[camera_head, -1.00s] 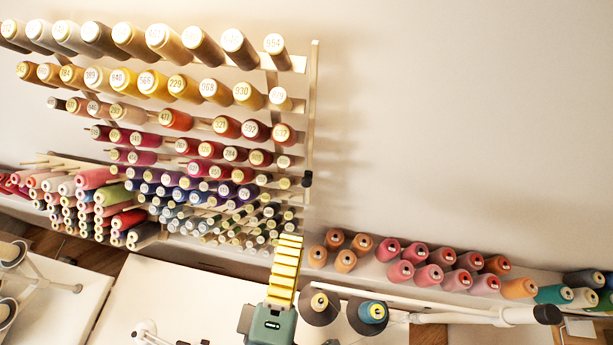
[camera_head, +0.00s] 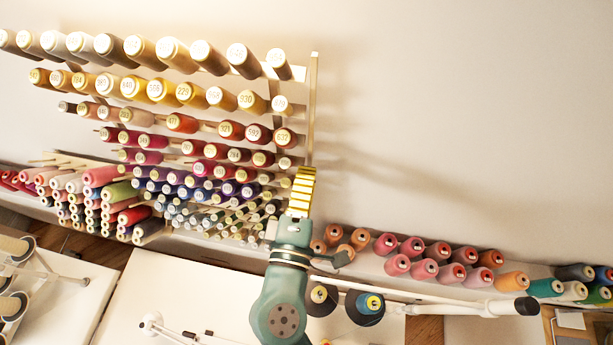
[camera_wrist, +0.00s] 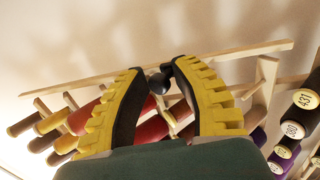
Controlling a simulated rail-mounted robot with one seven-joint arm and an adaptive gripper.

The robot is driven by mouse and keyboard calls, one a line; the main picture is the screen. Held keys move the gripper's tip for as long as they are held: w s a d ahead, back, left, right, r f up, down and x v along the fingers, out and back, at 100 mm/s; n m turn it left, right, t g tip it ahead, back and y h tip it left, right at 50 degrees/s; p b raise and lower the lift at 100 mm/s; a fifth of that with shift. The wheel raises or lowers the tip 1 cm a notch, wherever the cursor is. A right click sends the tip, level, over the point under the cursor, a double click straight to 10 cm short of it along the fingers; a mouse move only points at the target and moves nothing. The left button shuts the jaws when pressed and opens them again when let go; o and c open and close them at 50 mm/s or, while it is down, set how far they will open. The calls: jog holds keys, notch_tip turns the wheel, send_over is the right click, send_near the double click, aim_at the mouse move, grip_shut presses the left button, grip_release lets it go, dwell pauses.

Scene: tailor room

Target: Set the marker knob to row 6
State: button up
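The marker knob is a small dark ball (camera_wrist: 158,83) in the wrist view. It sits between the inner sides of my fingers, just below their tips, with a narrow gap seeming to show beside it. My gripper (camera_wrist: 155,68) has yellow ribbed fingers with black inner pads, and they stand apart. In the head view my gripper (camera_head: 305,172) is at the rack's right upright, seen edge-on. It hides the knob there. The wooden thread rack (camera_head: 313,110) holds rows of numbered spools to the left of my gripper.
Spools (camera_head: 284,136) end close to the left of my gripper. Pink and orange cones (camera_head: 437,251) stand in rows at the lower right. Two dark cones (camera_head: 364,308) stand below, near my arm. The wall right of the rack is bare.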

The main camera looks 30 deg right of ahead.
grip_shut()
jog(key=f+b, duration=0.4)
jog(key=shift+s+a+f, duration=0.15)
jog(key=shift+s+f, duration=0.05)
jog(key=shift+f, duration=0.2)
jog(key=shift+o, duration=2.3)
grip_release()
jog(key=v, duration=1.2)
jog(key=shift+a, duration=0.1)
